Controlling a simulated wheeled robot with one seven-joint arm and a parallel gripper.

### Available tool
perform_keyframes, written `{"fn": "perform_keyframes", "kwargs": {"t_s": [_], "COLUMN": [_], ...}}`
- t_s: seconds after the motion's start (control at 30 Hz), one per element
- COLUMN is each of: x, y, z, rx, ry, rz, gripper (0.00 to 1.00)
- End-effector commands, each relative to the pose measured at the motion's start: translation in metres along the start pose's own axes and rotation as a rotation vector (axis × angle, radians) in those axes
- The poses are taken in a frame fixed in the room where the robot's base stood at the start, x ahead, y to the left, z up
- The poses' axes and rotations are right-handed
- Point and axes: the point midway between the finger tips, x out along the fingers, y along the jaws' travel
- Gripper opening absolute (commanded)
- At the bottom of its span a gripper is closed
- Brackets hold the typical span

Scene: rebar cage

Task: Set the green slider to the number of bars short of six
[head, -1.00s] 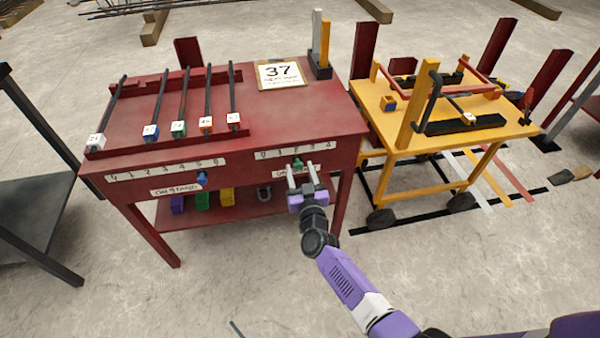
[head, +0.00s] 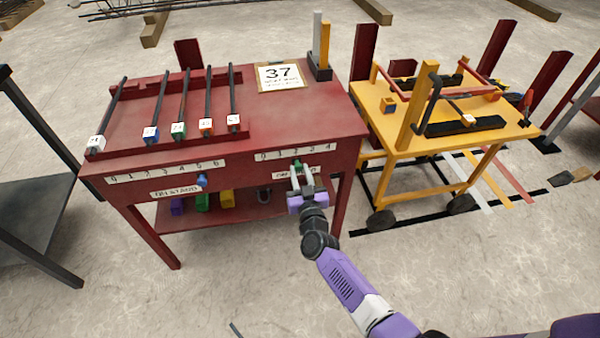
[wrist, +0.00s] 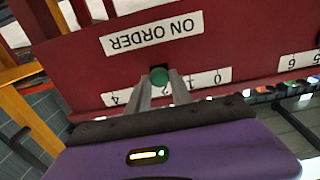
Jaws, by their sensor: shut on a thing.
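The green slider (head: 297,166) is on the right part of the red bench's front, under a scale (head: 295,152) marked 0 to 4. It stands at about the 2. My gripper (head: 300,172) is shut on its knob, and the wrist view shows the green knob (wrist: 158,76) between the two fingertips. The "ON ORDER" label (wrist: 152,33) is beside it. Several dark bars (head: 181,100) with tagged ends lie in the red rack (head: 120,148) on the bench top. A wider gap shows between the leftmost bar and its neighbour.
A blue slider (head: 202,180) sits near the 5 of the left scale (head: 165,171). A card reading 37 (head: 279,75) lies on the bench top. Coloured blocks (head: 227,197) stand on the shelf below. A yellow cart (head: 455,146) stands to the right. The floor in front is mostly clear.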

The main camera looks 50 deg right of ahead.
Motion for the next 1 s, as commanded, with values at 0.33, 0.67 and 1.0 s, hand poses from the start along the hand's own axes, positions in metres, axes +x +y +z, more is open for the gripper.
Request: {"fn": "perform_keyframes", "kwargs": {"t_s": [0.33,0.67,1.0], "x": [0.0,0.0,0.001], "y": [0.0,0.0,-0.034], "z": [0.0,0.0,-0.003], "rx": [0.0,0.0,0.003], "ry": [0.0,0.0,-0.003], "rz": [-0.001,0.0,-0.003], "gripper": [0.0,0.0,0.0]}}
